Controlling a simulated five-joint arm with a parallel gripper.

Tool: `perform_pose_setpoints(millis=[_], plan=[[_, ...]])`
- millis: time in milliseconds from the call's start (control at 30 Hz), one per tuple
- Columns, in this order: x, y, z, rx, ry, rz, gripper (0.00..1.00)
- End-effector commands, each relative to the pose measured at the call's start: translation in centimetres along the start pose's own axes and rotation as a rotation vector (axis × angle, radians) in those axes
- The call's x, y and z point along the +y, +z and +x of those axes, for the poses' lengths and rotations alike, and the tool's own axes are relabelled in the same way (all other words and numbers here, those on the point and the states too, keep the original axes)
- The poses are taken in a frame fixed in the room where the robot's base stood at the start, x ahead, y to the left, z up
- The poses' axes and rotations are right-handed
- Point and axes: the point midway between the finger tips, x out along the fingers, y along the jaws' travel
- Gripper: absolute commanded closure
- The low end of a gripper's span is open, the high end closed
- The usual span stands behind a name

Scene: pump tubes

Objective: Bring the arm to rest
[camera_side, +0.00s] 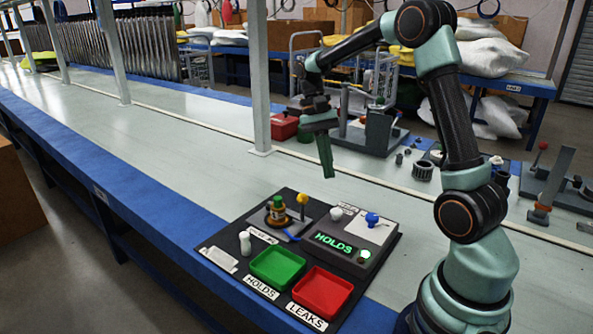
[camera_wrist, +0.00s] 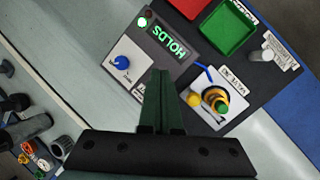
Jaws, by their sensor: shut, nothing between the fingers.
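My gripper (camera_side: 326,158) is shut and empty, held above the bench behind the test board. In the wrist view my gripper (camera_wrist: 158,78) points down with its fingers together. The board (camera_side: 222,238) carries a brass-and-green fitting (camera_side: 278,208) on a small stand beside a yellow-topped lever (camera_side: 302,200). A display (camera_side: 334,243) reads HOLDS in green, with a lit green light (camera_side: 364,254) beside it. The green tray (camera_side: 277,267) labelled HOLDS and the red tray (camera_side: 322,292) labelled LEAKS look empty. A white bottle-like piece (camera_side: 245,242) stands left of the green tray.
A blue knob (camera_side: 372,218) stands on the board's right panel. Behind are a red box (camera_side: 284,126), a grey clamp fixture (camera_side: 378,130) and small metal parts (camera_side: 423,170). A metal post (camera_side: 260,80) rises from the bench. The bench left of the board is clear.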

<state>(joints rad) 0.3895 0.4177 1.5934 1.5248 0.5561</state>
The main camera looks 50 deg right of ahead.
Motion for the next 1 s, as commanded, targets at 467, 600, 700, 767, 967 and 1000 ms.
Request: perform_pose_setpoints(millis=[467, 600, 700, 767, 967, 1000], plan=[[-2.1, 9.8, -3.3, 0.467, -0.164, -0.516, 1.0], [-2.3, 12.3, -3.1, 0.606, -0.204, -0.665, 1.0], [-2.5, 13.8, -2.8, 0.699, -0.228, -0.761, 1.0], [-2.6, 14.5, -2.6, 0.747, -0.24, -0.809, 1.0], [-2.8, 15.8, -2.1, 0.847, -0.264, -0.907, 1.0], [-2.8, 15.9, -2.1, 0.856, -0.266, -0.914, 1.0]])
